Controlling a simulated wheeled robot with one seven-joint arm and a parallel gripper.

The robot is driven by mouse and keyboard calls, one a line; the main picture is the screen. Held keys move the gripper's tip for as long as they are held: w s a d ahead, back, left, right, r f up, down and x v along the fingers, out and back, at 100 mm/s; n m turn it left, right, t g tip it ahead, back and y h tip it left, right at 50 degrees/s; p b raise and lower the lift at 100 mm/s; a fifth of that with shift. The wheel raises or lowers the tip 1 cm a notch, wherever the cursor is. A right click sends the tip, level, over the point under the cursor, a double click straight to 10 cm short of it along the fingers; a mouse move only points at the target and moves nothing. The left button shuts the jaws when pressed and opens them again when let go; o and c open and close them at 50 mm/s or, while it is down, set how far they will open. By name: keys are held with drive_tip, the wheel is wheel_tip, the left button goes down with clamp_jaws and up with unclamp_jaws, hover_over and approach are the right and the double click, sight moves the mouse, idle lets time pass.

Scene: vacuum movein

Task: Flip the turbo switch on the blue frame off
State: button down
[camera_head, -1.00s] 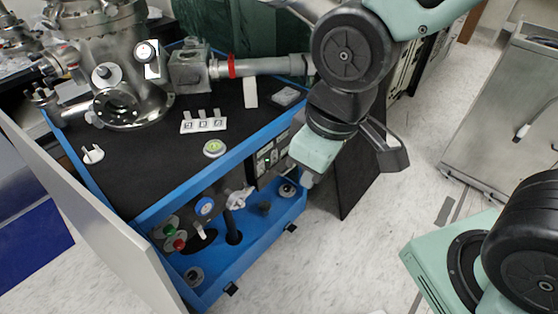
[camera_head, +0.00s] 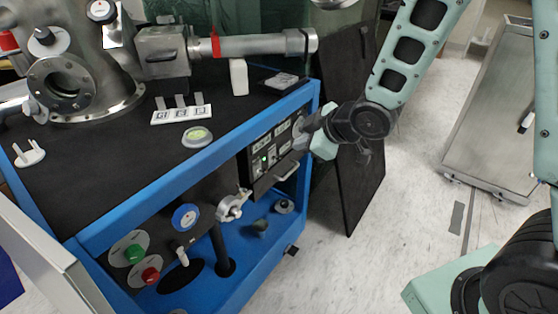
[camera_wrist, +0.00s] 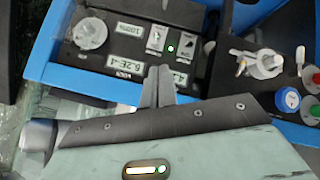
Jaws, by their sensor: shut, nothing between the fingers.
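The blue frame (camera_head: 180,170) carries a dark control panel (camera_head: 283,163) on its front. In the wrist view the panel (camera_wrist: 110,32) shows small switches (camera_wrist: 155,40) beside a lit green light (camera_wrist: 170,48), and white readouts. The labels are too small to tell which switch is the turbo one. My gripper (camera_head: 303,136) is at the right end of the panel in the head view. In the wrist view its fingers (camera_wrist: 158,86) are together and empty, pointing at the panel just below the switches. I cannot tell whether they touch it.
A round knob (camera_wrist: 90,33) sits at the panel's left in the wrist view.

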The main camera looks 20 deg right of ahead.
sight(278, 158)
drive_tip(key=shift+w+f, duration=0.1)
idle(0.3)
drive_tip(key=b+x, duration=0.2)
drive_tip(key=x, duration=0.8)
drive_tip(key=shift+b, duration=0.35)
drive_tip(key=shift+f+b, duration=0.15)
drive_tip(key=shift+b, duration=0.15)
